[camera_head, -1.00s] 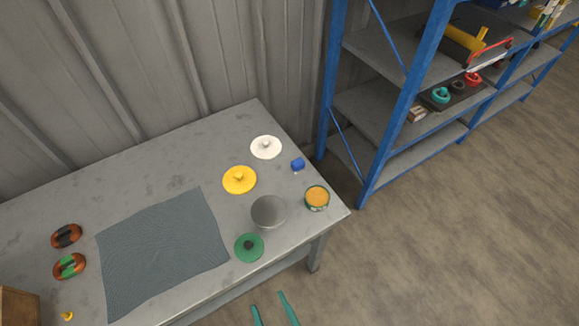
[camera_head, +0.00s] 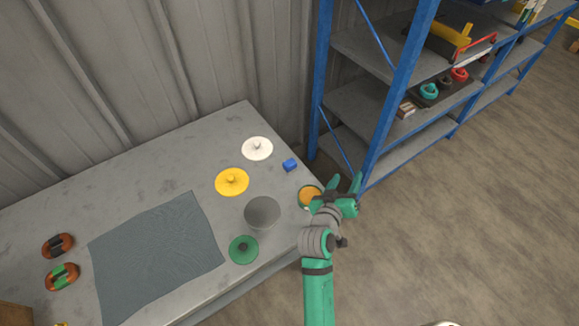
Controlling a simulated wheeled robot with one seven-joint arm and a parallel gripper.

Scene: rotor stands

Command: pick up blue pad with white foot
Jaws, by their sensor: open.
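A small blue pad (camera_head: 290,165) lies on the grey table near its right edge, just right of the white lid-like disc. Its white foot cannot be made out in the present view. My gripper (camera_head: 345,184) is open and empty, with two green fingers pointing up and apart. It is at the table's right edge, to the right of and nearer than the blue pad, apart from it. My wrist and gripper partly hide the round orange-topped tin (camera_head: 309,196).
On the table (camera_head: 150,165) stand a white disc (camera_head: 257,148), a yellow disc (camera_head: 232,181), a grey bowl (camera_head: 262,212) and a green disc (camera_head: 243,250). A dark mat (camera_head: 155,255) lies left of them. A blue shelf (camera_head: 393,95) rises behind to the right.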

